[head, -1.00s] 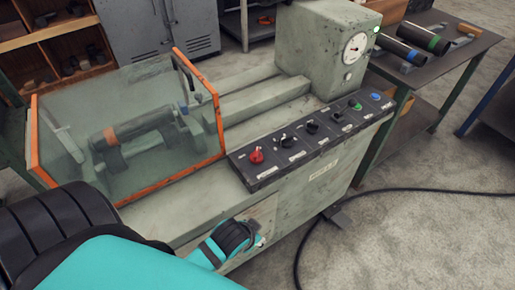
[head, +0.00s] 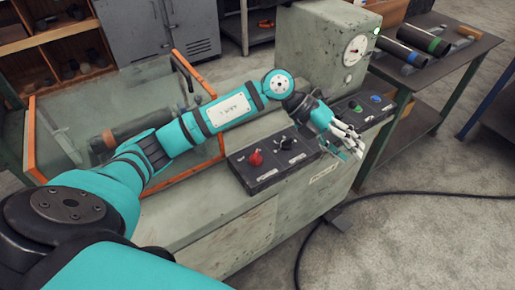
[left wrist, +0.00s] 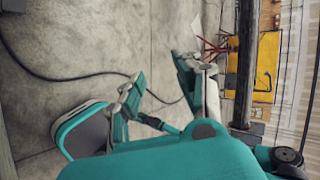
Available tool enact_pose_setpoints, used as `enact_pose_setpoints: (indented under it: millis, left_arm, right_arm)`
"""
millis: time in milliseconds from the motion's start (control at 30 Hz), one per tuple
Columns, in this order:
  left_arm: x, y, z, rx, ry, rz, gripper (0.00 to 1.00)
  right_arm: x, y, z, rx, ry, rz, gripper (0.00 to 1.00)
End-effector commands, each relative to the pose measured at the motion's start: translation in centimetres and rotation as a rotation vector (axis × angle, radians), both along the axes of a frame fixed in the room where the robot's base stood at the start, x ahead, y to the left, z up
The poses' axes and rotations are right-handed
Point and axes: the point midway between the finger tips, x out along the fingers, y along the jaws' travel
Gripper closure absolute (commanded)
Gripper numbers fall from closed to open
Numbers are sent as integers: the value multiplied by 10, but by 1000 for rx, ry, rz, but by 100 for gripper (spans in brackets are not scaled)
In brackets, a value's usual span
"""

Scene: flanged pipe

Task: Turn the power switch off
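The machine's sloping black control panel (head: 262,172) runs along its front edge, with small labels I cannot read. A red knob (head: 256,159) and a black rotary knob (head: 288,143) show to the left of my left gripper. A green button (head: 355,106) and a blue button (head: 375,98) show beyond it. I cannot tell which control is the power switch. My left gripper (head: 350,142) hangs over the middle of the panel and hides controls there. It is empty, and its fingers stand apart in the left wrist view (left wrist: 160,82). My right gripper is out of view.
A clear guard with an orange frame (head: 205,155) stands at the machine's left, behind my left arm. The headstock (head: 318,50) carries a round gauge (head: 355,50) and a lit green lamp (head: 376,31). A table (head: 450,62) holds dark pipes. A cable (head: 420,191) lies on the floor.

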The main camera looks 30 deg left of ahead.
Motion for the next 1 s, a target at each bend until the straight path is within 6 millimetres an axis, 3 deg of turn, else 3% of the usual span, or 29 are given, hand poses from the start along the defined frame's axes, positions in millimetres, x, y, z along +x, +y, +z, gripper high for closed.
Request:
enact_pose_setpoints:
  millis: [33,100,200,333,433,567,1000]
  left_arm:
    - [9,40,-6,190,16,6,65]
    - [15,95,-12,424,69,38,65]
    - [16,166,-4,682,151,118,65]
    - [10,224,13,877,235,214,65]
    - [7,243,18,941,270,251,65]
    - [5,248,8,957,282,258,65]
    - [4,245,-83,951,281,251,65]
  right_arm:
    - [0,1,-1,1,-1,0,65]
    - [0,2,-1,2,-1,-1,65]
    - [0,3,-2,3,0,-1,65]
    - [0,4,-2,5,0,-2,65]
    - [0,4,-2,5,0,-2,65]
    - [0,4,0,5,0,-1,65]
    - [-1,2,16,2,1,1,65]
